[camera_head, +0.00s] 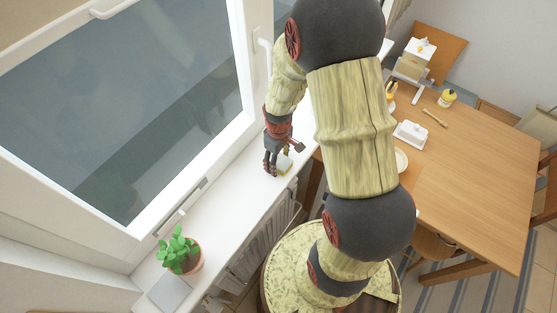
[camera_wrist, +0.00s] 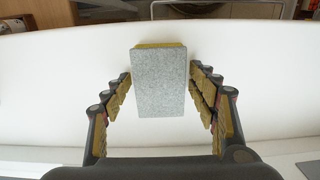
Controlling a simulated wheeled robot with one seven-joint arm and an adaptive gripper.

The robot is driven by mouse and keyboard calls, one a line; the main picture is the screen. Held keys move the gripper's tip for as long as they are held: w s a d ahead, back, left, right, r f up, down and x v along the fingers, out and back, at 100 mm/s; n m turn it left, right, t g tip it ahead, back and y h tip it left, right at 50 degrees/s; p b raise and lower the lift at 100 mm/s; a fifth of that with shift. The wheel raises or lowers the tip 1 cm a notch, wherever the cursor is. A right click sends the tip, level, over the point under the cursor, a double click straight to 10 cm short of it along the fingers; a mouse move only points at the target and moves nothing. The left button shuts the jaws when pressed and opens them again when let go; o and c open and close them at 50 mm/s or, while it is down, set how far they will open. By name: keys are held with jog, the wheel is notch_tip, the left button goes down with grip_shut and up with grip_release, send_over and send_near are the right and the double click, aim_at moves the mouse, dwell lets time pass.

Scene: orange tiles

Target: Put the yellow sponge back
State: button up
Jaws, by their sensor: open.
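The yellow sponge (camera_head: 285,165) lies on the white windowsill, partly hidden by my gripper (camera_head: 273,163) in the head view. In the wrist view the sponge (camera_wrist: 160,83) shows a grey scouring face and a yellow edge at its far end. My gripper (camera_wrist: 160,75) is open, with one finger on each side of the sponge. A narrow gap shows between the fingertips and the sponge's sides. I cannot tell how far the fingertips are above the sill.
The windowsill (camera_head: 229,192) runs along a window with a handle. A potted plant (camera_head: 181,250) and a flat grey item (camera_head: 169,292) stand at its near end. A radiator (camera_head: 262,245) is below. A wooden table (camera_head: 470,165) at right holds a white butter dish (camera_head: 410,134) and other items.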

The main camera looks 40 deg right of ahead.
jog(key=shift+r, duration=0.1)
jog(key=s+a+r+m+t+p, duration=0.1)
jog(key=a+r, duration=0.2)
jog(key=r, duration=0.9)
jog(key=s+a+r+t, duration=0.1)
jog(key=a+r, duration=0.1)
jog(key=r, duration=1)
jog(key=s+a+r+m+t, duration=0.1)
jog(key=s+a+r, duration=0.1)
jog(key=s+r, duration=0.1)
jog(key=s+a+r+m+t, duration=0.1)
jog(key=s+a+r, duration=0.1)
jog(key=s+r, duration=0.2)
jog(key=s+a+r+m+t, duration=0.1)
jog(key=s+a+r, duration=0.2)
jog(key=shift+s+r+t, duration=0.15)
jog(key=shift+r+t, duration=0.15)
jog(key=shift+r, duration=0.1)
notch_tip(320, 180, down, 12)
jog(key=b, duration=1.1)
jog(key=shift+r+b, duration=0.1)
jog(key=shift+b, duration=0.3)
